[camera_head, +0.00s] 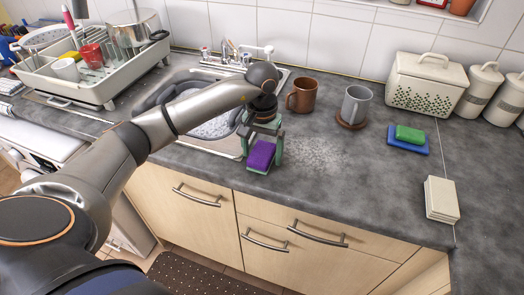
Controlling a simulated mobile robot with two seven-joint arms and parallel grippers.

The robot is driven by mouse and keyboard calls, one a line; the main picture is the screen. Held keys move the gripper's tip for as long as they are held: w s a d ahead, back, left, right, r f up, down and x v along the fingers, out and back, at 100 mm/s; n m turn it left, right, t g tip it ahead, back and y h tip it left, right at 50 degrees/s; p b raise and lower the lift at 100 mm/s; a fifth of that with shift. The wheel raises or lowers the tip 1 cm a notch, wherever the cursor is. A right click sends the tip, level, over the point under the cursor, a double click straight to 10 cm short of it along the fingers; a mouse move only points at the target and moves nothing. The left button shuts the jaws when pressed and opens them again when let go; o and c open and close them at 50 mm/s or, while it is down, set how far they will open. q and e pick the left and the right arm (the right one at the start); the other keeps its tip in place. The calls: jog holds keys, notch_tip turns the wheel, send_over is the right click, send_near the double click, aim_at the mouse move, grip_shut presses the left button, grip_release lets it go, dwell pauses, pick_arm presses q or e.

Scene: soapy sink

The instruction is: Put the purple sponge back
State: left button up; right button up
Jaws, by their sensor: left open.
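The purple sponge (261,156) is by the front right corner of the sink, near the counter's front edge. My left gripper (263,146) is above and around it, with its fingers on either side. The gripper is open; I cannot tell whether a finger touches the sponge. On the right of the counter a green sponge (409,133) lies on a blue sponge or tray (408,146); I cannot tell which. My right gripper is not in view.
The sink (225,150) holds soapy dishes, partly hidden by my left arm. A brown mug (301,96) and a grey mug (355,104) stand behind the gripper. Wet foam (313,153) lies to its right. A white stack (441,199) is at front right; a dish rack (95,85) is left.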

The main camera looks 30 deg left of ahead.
aim_at(262, 152)
pick_arm(q)
notch_tip(262, 152, up, 12)
jog(key=b, duration=0.1)
dwell(0.7)
